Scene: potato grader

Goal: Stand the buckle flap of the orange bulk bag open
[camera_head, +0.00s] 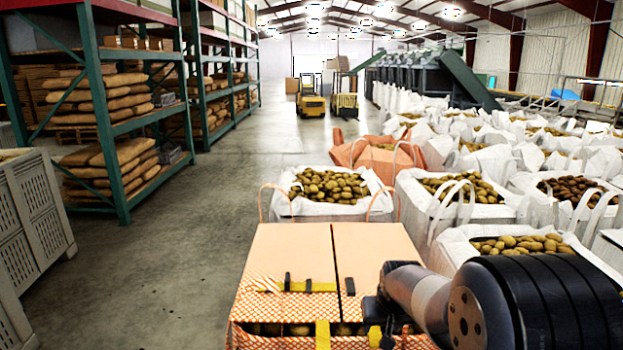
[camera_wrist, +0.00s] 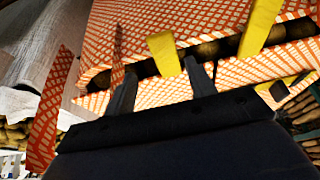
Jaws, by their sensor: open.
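The orange bulk bag (camera_head: 285,250) stands front centre in the head view, its plain orange top panels lying flat. Yellow straps with black buckles (camera_head: 287,281) lie across its near edge. Below them is a checked orange-white flap (camera_head: 262,305), with a dark gap showing potatoes beneath. My gripper (camera_head: 385,335) is at the bag's near right corner, partly hidden by my arm. In the wrist view my gripper (camera_wrist: 157,78) is open, its two dark fingers apart at the checked fabric (camera_wrist: 130,45). A yellow strap end (camera_wrist: 163,53) shows between the fingertips; contact is unclear.
White bags of potatoes (camera_head: 330,188) stand behind and to the right, close to my arm. Pallet racks (camera_head: 110,110) and a grey slatted crate (camera_head: 35,205) stand at the left. The aisle floor (camera_head: 170,235) between is clear. A forklift (camera_head: 311,97) is far back.

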